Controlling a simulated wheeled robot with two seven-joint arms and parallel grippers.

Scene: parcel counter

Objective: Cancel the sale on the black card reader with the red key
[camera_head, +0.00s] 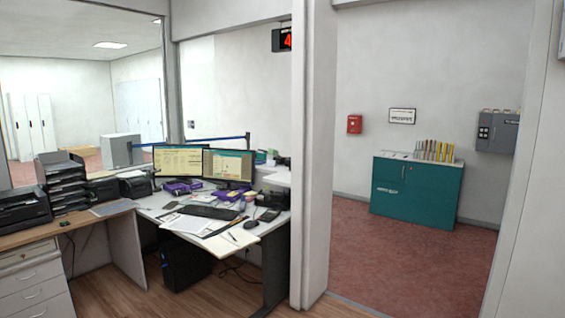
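A small black device (268,214) lies near the right end of the white desk (150,213), past the keyboard (208,212). It may be the card reader, but it is too small here to tell. No red key can be made out on it. Neither of my grippers shows in the head view.
Two monitors (228,165) stand at the back of the desk, with papers (195,222) in front. Printers and black trays (62,183) fill the left counter. A wall post (316,150) separates the desk from a doorway with open red floor (400,260) and a teal cabinet (416,190).

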